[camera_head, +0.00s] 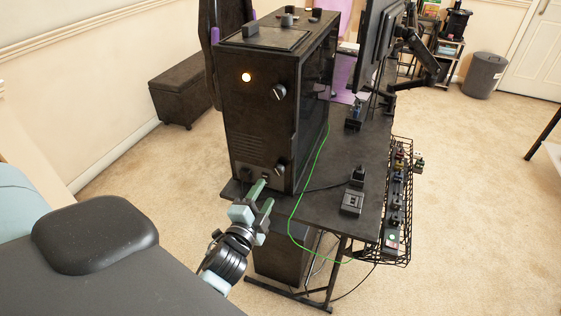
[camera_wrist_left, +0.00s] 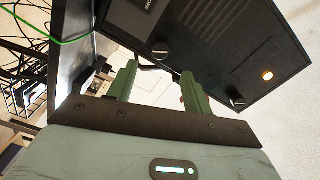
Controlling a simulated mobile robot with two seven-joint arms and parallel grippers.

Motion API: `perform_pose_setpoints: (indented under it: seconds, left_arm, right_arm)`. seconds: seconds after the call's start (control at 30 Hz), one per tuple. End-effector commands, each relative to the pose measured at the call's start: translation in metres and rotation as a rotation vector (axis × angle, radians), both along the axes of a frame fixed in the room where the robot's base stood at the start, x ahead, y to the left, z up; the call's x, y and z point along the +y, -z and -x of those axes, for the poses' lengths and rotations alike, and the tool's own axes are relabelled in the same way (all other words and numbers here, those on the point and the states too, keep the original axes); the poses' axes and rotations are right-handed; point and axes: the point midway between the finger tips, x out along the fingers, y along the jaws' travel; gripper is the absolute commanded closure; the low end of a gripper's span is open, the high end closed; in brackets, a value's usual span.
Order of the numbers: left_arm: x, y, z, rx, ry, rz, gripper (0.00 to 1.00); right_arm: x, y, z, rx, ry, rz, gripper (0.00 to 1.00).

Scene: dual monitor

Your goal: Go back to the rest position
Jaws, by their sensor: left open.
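My left gripper (camera_head: 262,198) is in front of the lower panel of a dark computer tower (camera_head: 262,120), close to a knob near its bottom edge. In the left wrist view its two green fingers (camera_wrist_left: 158,84) are apart with nothing between them. The tower also shows in that view (camera_wrist_left: 215,40), with knobs and a lit round button (camera_wrist_left: 267,75). I cannot tell whether the fingertips touch the tower. My right gripper is in neither view.
The tower stands on a dark desk (camera_head: 340,200) with monitors (camera_head: 372,45) behind it. A green cable (camera_head: 292,210) hangs over the desk edge. A wire tray (camera_head: 400,220) with plugs runs along the desk's right side. A dark bench (camera_head: 180,88) and open carpet lie to the left.

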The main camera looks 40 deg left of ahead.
Motion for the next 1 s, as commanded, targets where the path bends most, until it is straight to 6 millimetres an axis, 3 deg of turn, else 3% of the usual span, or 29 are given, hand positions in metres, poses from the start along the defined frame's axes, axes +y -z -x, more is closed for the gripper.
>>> perform_pose_setpoints:
  seconds: [0.23,0.37,0.47,0.7,0.9,1.0]
  left_arm:
    - [-0.001,0.002,0.001,0.005,0.002,0.008,0.50]
    - [-0.009,0.019,0.019,0.048,0.022,0.100,0.50]
    - [-0.024,0.047,0.050,0.123,0.045,0.256,0.50]
    - [-0.076,0.119,0.168,0.389,0.026,0.759,0.50]
    - [-0.112,0.151,0.256,0.576,-0.060,1.068,0.50]
    - [-0.122,0.157,0.282,0.629,-0.096,1.152,0.50]
  right_arm:
    - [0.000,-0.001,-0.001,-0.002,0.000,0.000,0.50]
    - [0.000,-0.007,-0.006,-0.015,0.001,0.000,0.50]
    - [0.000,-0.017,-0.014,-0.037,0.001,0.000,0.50]
    - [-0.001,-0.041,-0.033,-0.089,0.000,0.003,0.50]
    - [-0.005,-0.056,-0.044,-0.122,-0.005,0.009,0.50]
    - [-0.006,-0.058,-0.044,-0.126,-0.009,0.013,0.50]
